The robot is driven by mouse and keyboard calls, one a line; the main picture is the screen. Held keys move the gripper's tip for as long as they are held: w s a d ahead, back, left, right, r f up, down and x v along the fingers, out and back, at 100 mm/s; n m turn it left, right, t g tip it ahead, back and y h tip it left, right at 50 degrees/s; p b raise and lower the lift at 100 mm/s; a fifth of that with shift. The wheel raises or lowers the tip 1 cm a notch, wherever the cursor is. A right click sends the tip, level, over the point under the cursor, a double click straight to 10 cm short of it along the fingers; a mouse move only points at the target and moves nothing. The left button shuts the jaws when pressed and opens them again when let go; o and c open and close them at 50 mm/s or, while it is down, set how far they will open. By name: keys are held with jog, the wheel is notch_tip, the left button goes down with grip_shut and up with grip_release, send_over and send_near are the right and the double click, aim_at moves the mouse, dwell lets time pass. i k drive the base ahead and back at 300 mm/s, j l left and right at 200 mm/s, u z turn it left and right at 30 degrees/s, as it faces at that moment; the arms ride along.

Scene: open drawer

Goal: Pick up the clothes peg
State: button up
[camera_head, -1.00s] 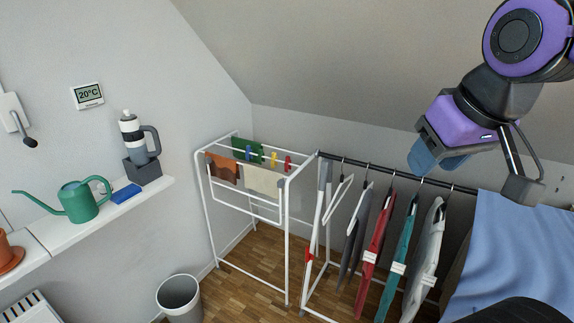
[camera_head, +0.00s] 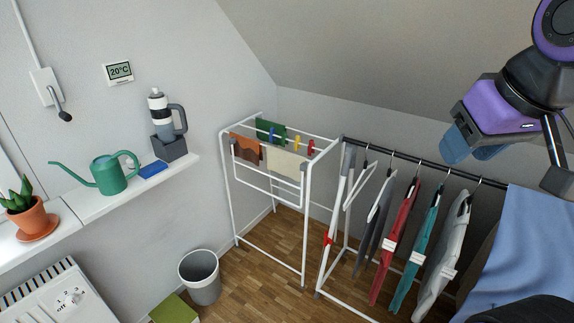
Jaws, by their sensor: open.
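Small clothes pegs sit on the white drying rack (camera_head: 306,230) in the middle of the view: a blue peg (camera_head: 272,134), a yellow peg (camera_head: 297,143) and a red peg (camera_head: 311,147). They appear to be clipped along its upper bars, near a green cloth (camera_head: 265,128). They are small, so their exact hold is hard to see. My gripper (camera_head: 507,163) is at the upper right, purple and dark with a blue part at its left side. It is open and empty, well apart from the pegs and to their right.
A clothes rail (camera_head: 405,158) with several hanging garments stands right of the rack, below my gripper. A grey bin (camera_head: 203,290) stands on the floor. A wall shelf (camera_head: 98,207) at left holds a green watering can (camera_head: 109,176). A sloped ceiling (camera_head: 360,60) hangs above the rack.

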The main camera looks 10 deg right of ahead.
aim_at(311, 145)
jog(key=i+j+z, duration=0.35)
jog(key=i+j, duration=1.4)
